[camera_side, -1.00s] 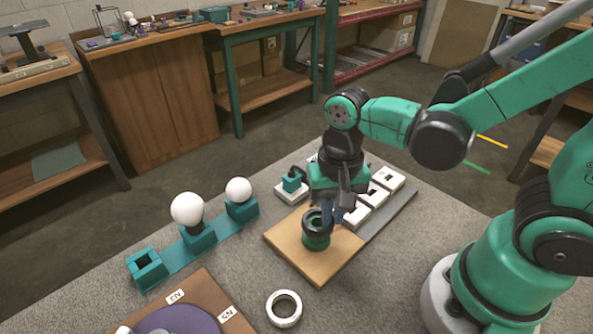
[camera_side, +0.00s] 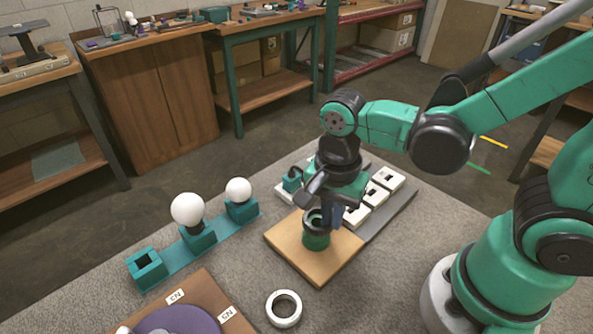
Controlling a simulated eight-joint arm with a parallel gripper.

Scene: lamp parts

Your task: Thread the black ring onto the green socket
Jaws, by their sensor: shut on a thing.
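The green socket (camera_side: 315,241) stands upright on a wooden board. The black ring (camera_side: 315,219) sits around the top of the socket, level as far as I can see. My gripper (camera_side: 326,207) is directly above the socket, pointing down, with its fingers at the ring's rim. It is shut on the ring. The fingers hide part of the ring's far and right side, so how deep the ring sits is hard to tell.
A white ring (camera_side: 284,308) lies on the grey mat in front. A teal holder (camera_side: 180,255) with white bulbs (camera_side: 187,209) stands at left. White blocks (camera_side: 374,195) line the right behind the wooden board (camera_side: 318,271). A purple disc (camera_side: 178,322) is at front left.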

